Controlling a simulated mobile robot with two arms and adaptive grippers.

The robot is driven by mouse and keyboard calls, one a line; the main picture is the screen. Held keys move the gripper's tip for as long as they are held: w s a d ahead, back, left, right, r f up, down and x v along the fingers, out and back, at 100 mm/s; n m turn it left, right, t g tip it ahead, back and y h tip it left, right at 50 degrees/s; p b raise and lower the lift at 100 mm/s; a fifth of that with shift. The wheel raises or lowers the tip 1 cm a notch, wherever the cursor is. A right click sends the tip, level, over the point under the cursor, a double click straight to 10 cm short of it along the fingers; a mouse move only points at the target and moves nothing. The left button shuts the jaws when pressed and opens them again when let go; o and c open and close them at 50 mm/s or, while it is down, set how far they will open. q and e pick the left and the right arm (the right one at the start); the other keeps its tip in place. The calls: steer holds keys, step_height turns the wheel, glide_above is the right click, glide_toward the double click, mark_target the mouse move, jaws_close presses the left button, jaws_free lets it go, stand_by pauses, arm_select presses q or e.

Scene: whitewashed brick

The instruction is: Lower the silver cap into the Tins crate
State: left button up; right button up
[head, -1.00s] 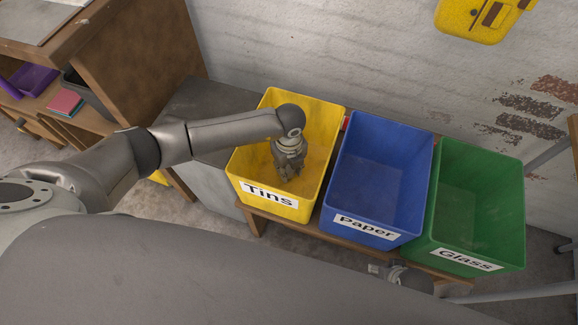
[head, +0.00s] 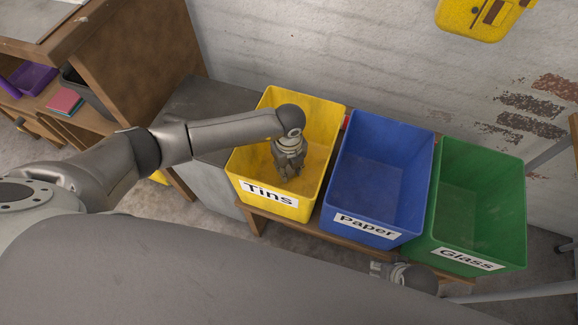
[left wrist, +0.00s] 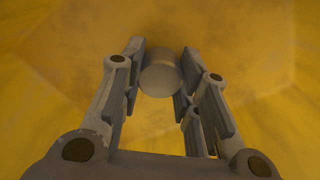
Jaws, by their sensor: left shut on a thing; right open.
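The silver cap (left wrist: 158,78) is a small grey round piece between the fingers of my left gripper (left wrist: 160,85) in the left wrist view. My left gripper (head: 288,172) points down inside the yellow Tins crate (head: 262,182), within its walls, and is shut on the cap. In the head view the cap is hidden by the gripper. Yellow crate surface fills the background of the left wrist view; I cannot tell how far the cap is from the floor. My right gripper (head: 380,269) shows small at the bottom, below the blue crate, and is open.
The blue Paper crate (head: 400,150) and green Glass crate (head: 490,190) stand to the right of the Tins crate on a wooden bench (head: 250,219). Both look empty. A brick wall is behind, and a wooden shelf unit (head: 150,60) stands at the left.

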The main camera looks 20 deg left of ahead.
mark_target(289, 168)
arm_select(q)
steer(key=o, duration=0.8)
steer(key=shift+c, duration=0.2)
steer(key=shift+r, duration=4)
